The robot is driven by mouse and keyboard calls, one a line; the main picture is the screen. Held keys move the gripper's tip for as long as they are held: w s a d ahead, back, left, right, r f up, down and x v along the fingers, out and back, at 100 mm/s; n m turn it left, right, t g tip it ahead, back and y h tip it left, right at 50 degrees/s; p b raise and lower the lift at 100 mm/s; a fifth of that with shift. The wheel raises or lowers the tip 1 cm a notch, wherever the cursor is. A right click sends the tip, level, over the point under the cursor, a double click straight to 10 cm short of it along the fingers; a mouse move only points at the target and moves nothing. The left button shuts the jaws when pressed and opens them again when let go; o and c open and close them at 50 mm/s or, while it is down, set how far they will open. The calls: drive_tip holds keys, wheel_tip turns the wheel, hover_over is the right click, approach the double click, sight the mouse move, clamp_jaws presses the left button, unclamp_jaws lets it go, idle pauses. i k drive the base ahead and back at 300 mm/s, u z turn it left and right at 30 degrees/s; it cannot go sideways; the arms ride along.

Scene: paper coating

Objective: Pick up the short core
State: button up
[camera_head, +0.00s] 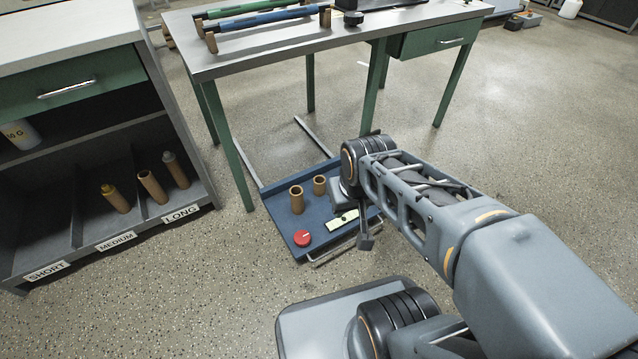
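Two short brown tubes stand upright on a blue tray (283,223) low under the table. The left tube (297,199) and the right tube (319,185) both show hollow tops. No label marks either one as the short core. My gripper (365,240) hangs over the right side of the tray, to the right of both tubes and apart from them. Its fingers are small and partly hidden by my wrist, so I cannot tell whether they are open. In the shelf at left, the SHORT compartment (40,240) looks empty in its visible part.
Longer tubes stand in the shelf: a yellow-topped one (115,198) and two others (152,187) (176,170). A red round object (303,238) and a pale green item (342,220) lie on the tray. The table (300,45) and its green legs stand behind it.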

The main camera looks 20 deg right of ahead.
sight(320, 181)
drive_tip(key=u, duration=2.35)
drive_tip(key=i, duration=1.45)
drive_tip(key=z, duration=3.2)
drive_tip(key=i, duration=0.5)
drive_tip(key=z, duration=0.15)
